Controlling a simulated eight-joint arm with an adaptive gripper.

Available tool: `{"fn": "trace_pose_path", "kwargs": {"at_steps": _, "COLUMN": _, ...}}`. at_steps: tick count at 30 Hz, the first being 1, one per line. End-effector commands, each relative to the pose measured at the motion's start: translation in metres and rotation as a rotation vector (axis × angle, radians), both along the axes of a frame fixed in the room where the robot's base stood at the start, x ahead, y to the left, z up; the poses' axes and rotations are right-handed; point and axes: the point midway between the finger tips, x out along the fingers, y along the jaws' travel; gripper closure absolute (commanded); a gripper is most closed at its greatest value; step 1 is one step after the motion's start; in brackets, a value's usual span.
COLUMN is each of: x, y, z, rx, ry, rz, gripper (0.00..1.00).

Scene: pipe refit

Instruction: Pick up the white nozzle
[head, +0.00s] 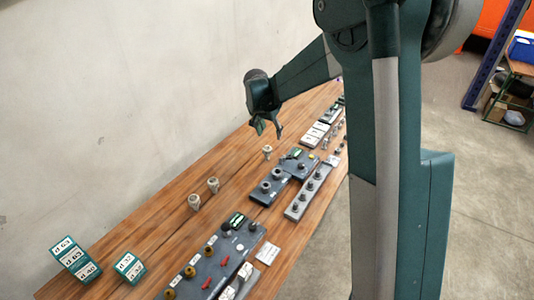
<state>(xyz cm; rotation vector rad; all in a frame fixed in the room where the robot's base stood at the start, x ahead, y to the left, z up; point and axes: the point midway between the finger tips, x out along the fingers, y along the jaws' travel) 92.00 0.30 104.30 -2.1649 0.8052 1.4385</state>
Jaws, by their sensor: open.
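My gripper (268,131) hangs over the wooden table, fingers pointing down and apart, with nothing seen between them. A small whitish upright fitting (267,152) stands on the table just below it in the picture, apart from the fingers. Two more pale, beige-grey fittings stand nearer, one (213,185) behind the other (194,202). They are small in the picture, so I cannot tell for sure which of these is the white nozzle.
Dark panels with knobs and fittings (290,176) lie along the table's (155,222) right side, beside a grey strip of black knobs (309,192). Green-and-white boxes (75,258) stand at the near left. A wall (110,100) borders the left. Bare wood lies along the left side.

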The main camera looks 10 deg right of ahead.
Motion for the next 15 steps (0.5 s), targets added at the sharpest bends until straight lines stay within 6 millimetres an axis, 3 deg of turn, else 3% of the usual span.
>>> {"fn": "trace_pose_path", "kwargs": {"at_steps": 15, "x": 0.07, "y": 0.008, "z": -0.097, "rx": -0.012, "ry": 0.013, "rz": -0.144, "gripper": 0.54}}
